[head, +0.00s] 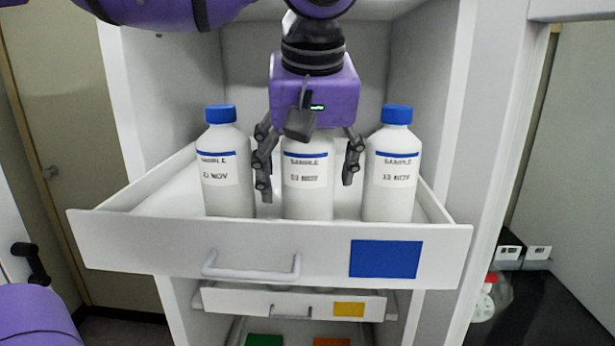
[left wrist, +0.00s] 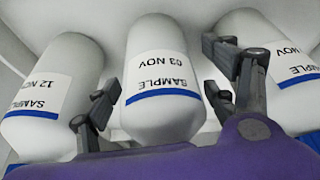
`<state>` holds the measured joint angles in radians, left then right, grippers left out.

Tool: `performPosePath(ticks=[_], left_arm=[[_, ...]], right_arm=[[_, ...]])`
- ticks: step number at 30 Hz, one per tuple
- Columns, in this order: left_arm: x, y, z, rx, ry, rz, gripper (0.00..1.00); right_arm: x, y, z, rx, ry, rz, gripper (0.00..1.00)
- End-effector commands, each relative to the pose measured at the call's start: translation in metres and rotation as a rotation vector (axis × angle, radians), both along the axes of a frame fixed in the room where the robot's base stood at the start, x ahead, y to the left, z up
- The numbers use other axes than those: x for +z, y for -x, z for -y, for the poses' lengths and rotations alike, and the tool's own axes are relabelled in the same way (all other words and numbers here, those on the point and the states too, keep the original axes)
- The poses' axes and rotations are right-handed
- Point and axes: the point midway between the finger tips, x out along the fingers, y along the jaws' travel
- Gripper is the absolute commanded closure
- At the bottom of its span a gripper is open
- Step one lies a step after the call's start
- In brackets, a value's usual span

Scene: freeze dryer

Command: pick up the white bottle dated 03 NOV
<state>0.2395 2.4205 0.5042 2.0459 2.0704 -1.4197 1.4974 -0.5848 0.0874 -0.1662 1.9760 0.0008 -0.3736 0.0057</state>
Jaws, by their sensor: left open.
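The white bottle dated 03 NOV (head: 306,208) stands upright in the middle of a row of three in the open top drawer (head: 130,236). Its cap is hidden behind my left gripper (head: 306,186). The label on this bottle reads clearly in the left wrist view (left wrist: 163,70). My left gripper is open, pointing down, with one finger on each side of the bottle's upper part. It also shows in the left wrist view (left wrist: 160,85). I cannot tell whether the fingers touch the bottle. My right gripper is not in view.
Similar blue-capped bottles stand close by on the left (head: 228,165) and right (head: 391,165), leaving narrow gaps for the fingers. The drawer front has a handle (head: 251,268) and a blue patch (head: 386,259). A lower drawer (head: 240,300) sits slightly out beneath.

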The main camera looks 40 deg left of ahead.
Motion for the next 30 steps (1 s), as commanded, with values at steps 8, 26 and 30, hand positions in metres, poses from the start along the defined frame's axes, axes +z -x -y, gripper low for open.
performPosePath(ticks=[8,26,30], left_arm=[[0.001,0.000,0.000,0.000,0.000,0.001,0.45],[0.003,0.000,0.000,0.000,0.000,0.004,0.88],[0.011,-0.001,0.000,0.002,0.000,0.006,0.88]], right_arm=[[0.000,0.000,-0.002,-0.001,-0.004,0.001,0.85],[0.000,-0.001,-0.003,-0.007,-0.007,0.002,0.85],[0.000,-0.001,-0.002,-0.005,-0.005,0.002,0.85]])
